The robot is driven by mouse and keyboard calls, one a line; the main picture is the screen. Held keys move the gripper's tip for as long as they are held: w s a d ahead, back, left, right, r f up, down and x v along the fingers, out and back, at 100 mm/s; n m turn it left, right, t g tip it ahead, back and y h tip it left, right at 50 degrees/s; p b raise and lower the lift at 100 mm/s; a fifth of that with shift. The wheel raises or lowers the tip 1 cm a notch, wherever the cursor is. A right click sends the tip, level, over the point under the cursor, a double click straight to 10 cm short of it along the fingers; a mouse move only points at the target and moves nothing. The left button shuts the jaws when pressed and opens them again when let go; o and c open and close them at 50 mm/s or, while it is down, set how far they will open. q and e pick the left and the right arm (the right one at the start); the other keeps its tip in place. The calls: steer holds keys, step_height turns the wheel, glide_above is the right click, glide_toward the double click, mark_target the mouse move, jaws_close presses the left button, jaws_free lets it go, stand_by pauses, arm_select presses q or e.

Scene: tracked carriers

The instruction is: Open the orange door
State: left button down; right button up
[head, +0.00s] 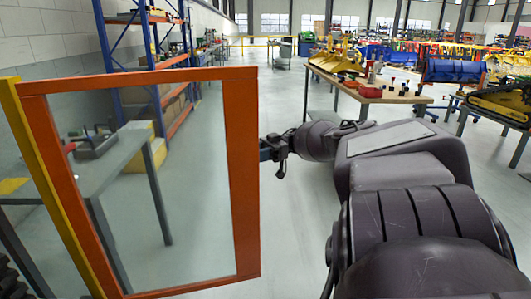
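The orange door (242,175) stands upright at the left of the head view. It is an orange frame around a large clear pane. A yellow post (30,145) runs along its left side. My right arm reaches in from the right, and its dark gripper (268,150) is at the door's right edge, about halfway up. The gripper's tips are close to or behind that edge; I cannot tell whether they touch it or are open or shut. No handle is clearly visible. My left gripper is not in view.
Through the pane shows a grey table (110,160) with items on it. A blue and orange shelf rack (110,50) stands behind the door. A wooden workbench (385,95) with tools stands beyond my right arm. The pale floor between rack and workbench is clear.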

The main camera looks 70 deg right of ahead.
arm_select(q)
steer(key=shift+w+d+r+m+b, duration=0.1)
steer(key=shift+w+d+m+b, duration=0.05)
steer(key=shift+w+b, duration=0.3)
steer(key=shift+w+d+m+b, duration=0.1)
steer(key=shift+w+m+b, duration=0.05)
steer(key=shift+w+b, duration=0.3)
arm_select(e)
steer(key=v, duration=0.5)
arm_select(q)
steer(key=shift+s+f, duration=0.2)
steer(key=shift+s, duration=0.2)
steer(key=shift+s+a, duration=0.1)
